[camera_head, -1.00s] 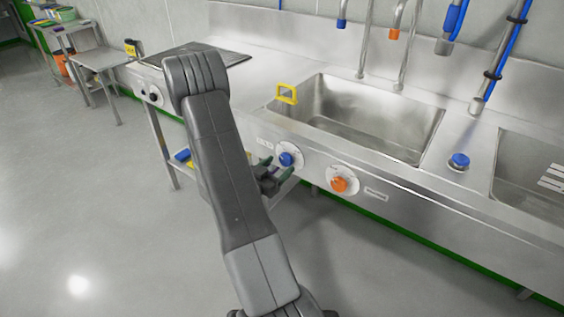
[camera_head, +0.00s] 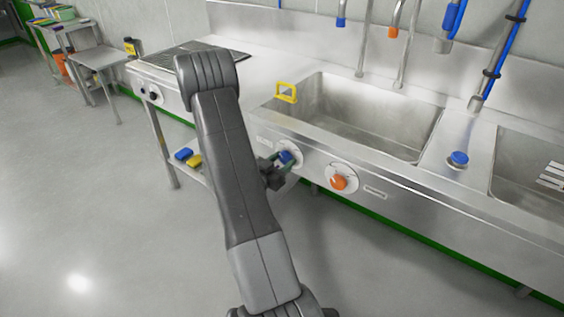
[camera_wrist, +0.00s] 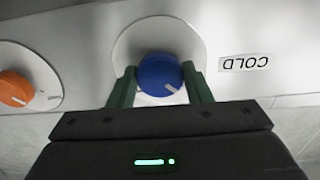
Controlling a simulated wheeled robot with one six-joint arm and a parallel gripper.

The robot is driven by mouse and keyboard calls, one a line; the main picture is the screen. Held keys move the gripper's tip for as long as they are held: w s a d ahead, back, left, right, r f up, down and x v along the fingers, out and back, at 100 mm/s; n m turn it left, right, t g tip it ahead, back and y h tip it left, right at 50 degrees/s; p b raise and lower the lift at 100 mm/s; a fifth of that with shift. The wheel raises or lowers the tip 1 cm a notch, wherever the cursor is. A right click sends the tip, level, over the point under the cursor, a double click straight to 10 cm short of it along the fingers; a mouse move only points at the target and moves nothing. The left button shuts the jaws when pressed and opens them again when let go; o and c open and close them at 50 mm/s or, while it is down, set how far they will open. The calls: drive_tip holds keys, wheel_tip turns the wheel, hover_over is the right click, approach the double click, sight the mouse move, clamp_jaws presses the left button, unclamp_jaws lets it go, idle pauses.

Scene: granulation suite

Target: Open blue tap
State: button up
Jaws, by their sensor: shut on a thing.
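The blue tap (camera_head: 286,157) is a round knob on a white disc on the front panel of the sink counter. In the wrist view the blue tap (camera_wrist: 160,75) has a white pointer line toward its lower right, and a COLD label sits beside it, upside down. My gripper (camera_head: 281,163) is at the knob. In the wrist view the green fingers of my gripper (camera_wrist: 161,84) lie on either side of the knob, shut on it. In the head view my gripper and arm hide part of the knob's surroundings.
An orange knob (camera_head: 338,182) sits to the right on the same panel, and shows in the wrist view (camera_wrist: 14,88). The floor in front is clear.

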drive_tip(key=shift+f+m+b, duration=0.15)
drive_tip(key=shift+m+b, duration=0.25)
drive_tip(key=shift+b, duration=0.2)
drive_tip(key=m+b, duration=0.1)
drive_tip(key=b, duration=0.1)
drive_tip(key=m+b, duration=0.1)
drive_tip(key=b, duration=0.2)
drive_tip(key=shift+f+m, duration=0.25)
drive_tip(key=shift+m, duration=0.15)
drive_tip(key=m+b, duration=0.5)
drive_tip(key=b, duration=0.3)
drive_tip(key=m+b, duration=0.4)
drive_tip(key=b, duration=0.1)
drive_tip(key=shift+r+m+b, duration=0.15)
drive_tip(key=shift+m+b, duration=0.25)
drive_tip(key=m+b, duration=0.3)
drive_tip(key=shift+r, duration=0.1)
drive_tip(key=shift+r+m+b, duration=0.15)
drive_tip(key=shift+m+b, duration=0.65)
drive_tip(key=shift+b, duration=0.15)
drive_tip(key=o, duration=1)
